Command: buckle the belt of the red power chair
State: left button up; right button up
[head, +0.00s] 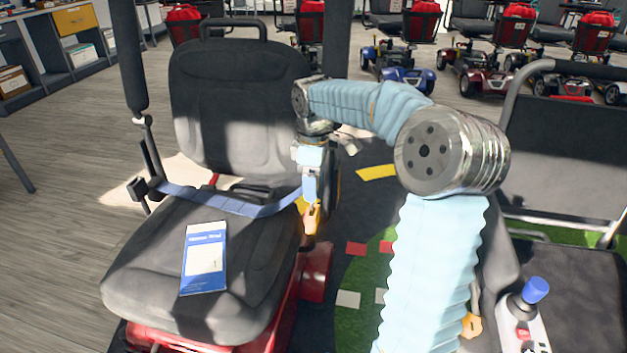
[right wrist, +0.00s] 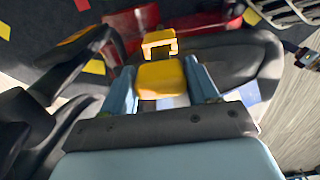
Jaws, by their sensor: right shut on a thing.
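The red power chair (head: 240,95) stands left of centre in the head view, with a dark grey seat and red base. Its blue belt (head: 235,205) runs from the left side of the chair across the seat to my right gripper (head: 310,195). In the right wrist view, my right gripper (right wrist: 162,85) is shut on a yellow belt end (right wrist: 160,77), with an open yellow frame (right wrist: 159,43) projecting beyond it. The gripper is at the seat's right edge. Whether the yellow frame meets a mating part I cannot tell. My left gripper is not in view.
A blue and white leaflet (head: 205,258) lies on the seat. Another dark chair is close at the right, with a blue-knobbed joystick (head: 535,290). Several scooters (head: 400,60) stand in rows behind. Open wooden floor (head: 70,160) lies at the left.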

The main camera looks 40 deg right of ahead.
dwell(0.7)
jog(key=shift+f+b, duration=1.55)
jog(key=shift+f, duration=1)
jog(key=shift+f, duration=0.3)
jog(key=shift+s+f, duration=0.15)
jog(key=shift+f, duration=0.15)
jog(key=c, duration=0.4)
jog(key=o, duration=1.3)
jog(key=shift+o, duration=1.4)
jog(key=shift+r, duration=0.1)
